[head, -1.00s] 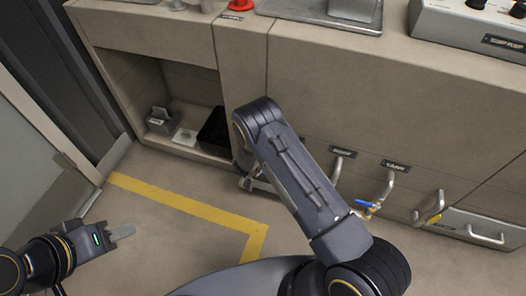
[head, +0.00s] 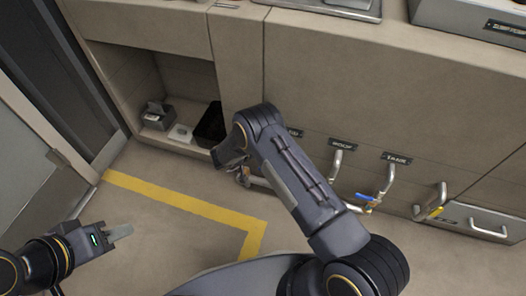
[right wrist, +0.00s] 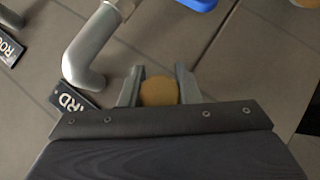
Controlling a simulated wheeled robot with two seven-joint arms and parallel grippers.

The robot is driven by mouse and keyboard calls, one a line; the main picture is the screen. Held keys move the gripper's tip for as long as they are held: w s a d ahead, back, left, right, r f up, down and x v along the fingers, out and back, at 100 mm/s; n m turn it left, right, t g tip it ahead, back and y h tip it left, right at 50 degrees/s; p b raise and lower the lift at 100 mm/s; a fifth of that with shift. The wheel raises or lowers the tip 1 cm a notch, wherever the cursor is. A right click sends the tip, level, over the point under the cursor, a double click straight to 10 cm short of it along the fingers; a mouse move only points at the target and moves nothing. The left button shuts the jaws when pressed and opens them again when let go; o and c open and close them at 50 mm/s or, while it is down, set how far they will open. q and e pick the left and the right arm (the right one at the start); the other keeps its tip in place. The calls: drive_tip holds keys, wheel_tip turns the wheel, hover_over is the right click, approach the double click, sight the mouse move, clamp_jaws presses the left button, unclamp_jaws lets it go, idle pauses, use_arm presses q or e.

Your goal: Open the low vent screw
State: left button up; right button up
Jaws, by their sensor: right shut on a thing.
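In the right wrist view, a round brass-coloured knob (right wrist: 158,92), which looks like the low vent screw, sits between the two fingers of my right gripper (right wrist: 158,84). The fingers are shut on it, one on each side. In the head view my right arm reaches down to the low front of the cabinet (head: 300,90). Its gripper is mostly hidden behind the arm there, and the screw cannot be made out. My left gripper (head: 118,232) hangs over the floor at the lower left, away from everything.
Several bent pipes stick out of the cabinet front, with a blue lever (head: 366,197) and a yellow lever (head: 436,212). A bent pipe (right wrist: 88,50) also lies close left of my right gripper. An open niche (head: 185,80) holds small boxes. The floor by the yellow line (head: 185,199) is clear.

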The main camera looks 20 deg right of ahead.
idle(0.4)
drive_tip(key=o, duration=1)
drive_tip(key=shift+c, duration=0.2)
drive_tip(key=p+v, duration=0.2)
drive_tip(key=v, duration=0.5)
drive_tip(key=shift+a+r, duration=0.2)
drive_tip(key=shift+a, duration=0.1)
